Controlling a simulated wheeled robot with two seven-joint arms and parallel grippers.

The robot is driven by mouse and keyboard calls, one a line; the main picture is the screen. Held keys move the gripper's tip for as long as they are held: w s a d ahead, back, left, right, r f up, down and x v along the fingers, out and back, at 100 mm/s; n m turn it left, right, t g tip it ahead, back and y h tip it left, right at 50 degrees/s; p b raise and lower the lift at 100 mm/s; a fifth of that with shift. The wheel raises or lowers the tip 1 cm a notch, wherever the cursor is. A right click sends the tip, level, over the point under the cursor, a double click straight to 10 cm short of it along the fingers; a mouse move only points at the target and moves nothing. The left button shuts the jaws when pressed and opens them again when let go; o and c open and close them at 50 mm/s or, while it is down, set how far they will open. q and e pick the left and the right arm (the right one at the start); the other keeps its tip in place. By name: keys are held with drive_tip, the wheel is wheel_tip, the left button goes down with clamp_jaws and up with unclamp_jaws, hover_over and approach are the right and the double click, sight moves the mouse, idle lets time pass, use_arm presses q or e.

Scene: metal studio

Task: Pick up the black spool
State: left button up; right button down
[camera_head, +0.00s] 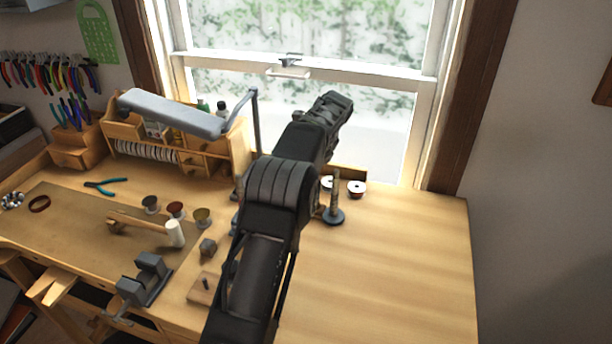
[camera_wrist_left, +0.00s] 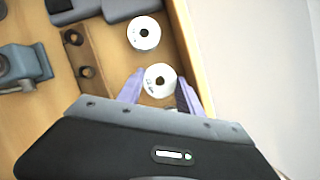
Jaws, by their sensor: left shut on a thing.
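In the left wrist view, my left gripper (camera_wrist_left: 158,86) has its two purple fingers closed on either side of a spool (camera_wrist_left: 150,75) with a white, labelled top and a dark centre hole. The spool's side is mostly hidden, so its black colour does not show clearly. A second white-topped spool (camera_wrist_left: 143,46) stands just beyond it, apart from the fingers. In the head view, two white-topped spools (camera_head: 357,182) stand at the back of the bench, just right of my left arm. The left fingers are hidden there. My right gripper is not in view.
A dark round-based post (camera_head: 334,216) stands close to my left arm. A grey lamp (camera_head: 170,112) and wooden organiser (camera_head: 215,160) are at back left. A mallet (camera_head: 174,233) and vise (camera_head: 147,278) lie left. The bench's right side (camera_head: 410,270) is clear.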

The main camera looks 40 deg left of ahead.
use_arm(q)
wheel_tip(320, 180, up, 8)
drive_tip(key=shift+r+p, duration=0.25)
drive_tip(key=shift+p, duration=0.2)
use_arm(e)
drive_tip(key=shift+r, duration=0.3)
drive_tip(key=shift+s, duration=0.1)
